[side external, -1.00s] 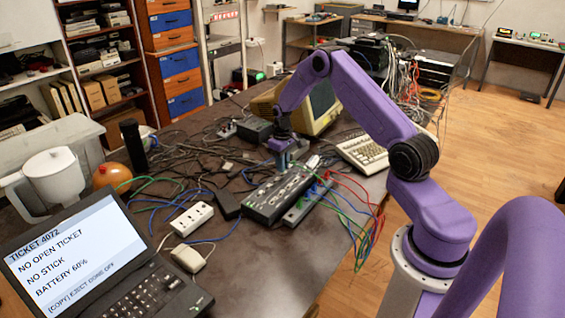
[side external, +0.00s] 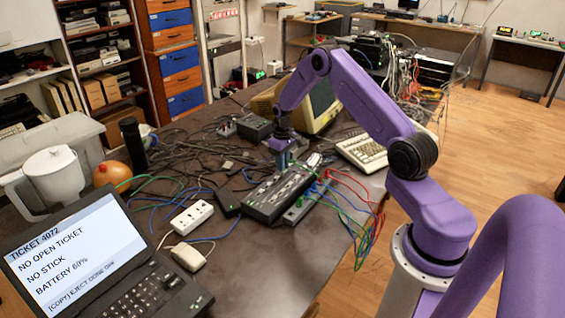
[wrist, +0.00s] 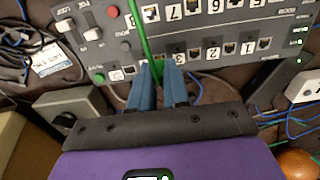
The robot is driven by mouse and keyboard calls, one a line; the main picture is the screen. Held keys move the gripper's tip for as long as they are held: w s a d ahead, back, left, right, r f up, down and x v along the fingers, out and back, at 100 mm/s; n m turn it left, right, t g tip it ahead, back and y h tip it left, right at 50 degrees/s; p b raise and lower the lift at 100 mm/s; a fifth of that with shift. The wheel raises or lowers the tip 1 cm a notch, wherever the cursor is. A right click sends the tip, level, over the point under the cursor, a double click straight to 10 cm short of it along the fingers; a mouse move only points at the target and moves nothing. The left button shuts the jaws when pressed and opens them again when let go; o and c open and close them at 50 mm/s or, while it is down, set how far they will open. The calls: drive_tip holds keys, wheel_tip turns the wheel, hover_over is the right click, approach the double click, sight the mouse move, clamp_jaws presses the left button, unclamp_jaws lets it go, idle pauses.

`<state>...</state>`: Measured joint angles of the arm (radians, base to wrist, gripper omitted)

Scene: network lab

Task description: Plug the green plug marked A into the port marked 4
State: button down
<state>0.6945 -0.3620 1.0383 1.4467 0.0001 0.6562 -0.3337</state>
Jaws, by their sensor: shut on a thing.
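My gripper (wrist: 159,66) is shut on the green plug (wrist: 157,61), which shows as a small bit of green between the blue fingertips. Its green cable (wrist: 138,30) runs up the wrist view; the letter A is not readable. The fingertips are over the lower row of the grey port panel (wrist: 215,30), left of the ports marked 2 and 1. The port marked 4 is not clearly visible; the fingers and plug cover that part. I cannot tell whether the plug is inside a port. In the side view my gripper (side external: 283,163) is down at the far end of the dark port box (side external: 268,205).
Red, green and blue cables (side external: 350,205) hang beside the box over the table edge. A white power strip (side external: 192,218), a black adapter (side external: 227,203) and a laptop (side external: 80,250) are in front. A keyboard (side external: 362,152) and monitor (side external: 322,105) stand behind.

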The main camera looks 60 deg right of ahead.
drive_tip(key=shift+f, duration=0.75)
idle(1.2)
drive_tip(key=c, duration=1)
unclamp_jaws()
drive_tip(key=shift+c, duration=0.2)
